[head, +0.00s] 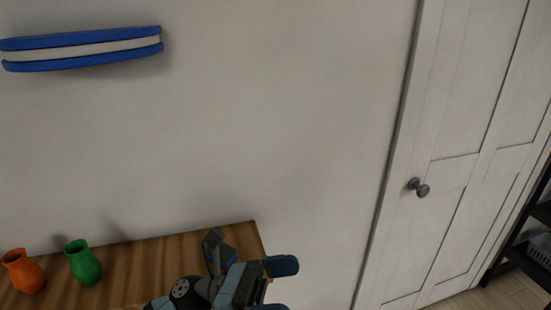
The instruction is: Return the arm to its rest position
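My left gripper (277,287) is at the bottom centre of the head view, over the right end of the wooden table (140,262). Its arm comes in from the lower left and is mostly cut off by the bottom edge. Its two dark blue fingers point right and stand apart, with nothing seen between them. My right gripper is not in view.
An orange vase (23,272) and a green vase (83,263) stand upright on the table, left of my arm. A blue-and-green thing (231,254) shows partly behind my gripper. A blue-and-white wall piece (82,48), a white door (455,160) and a black shelf (515,254) are around.

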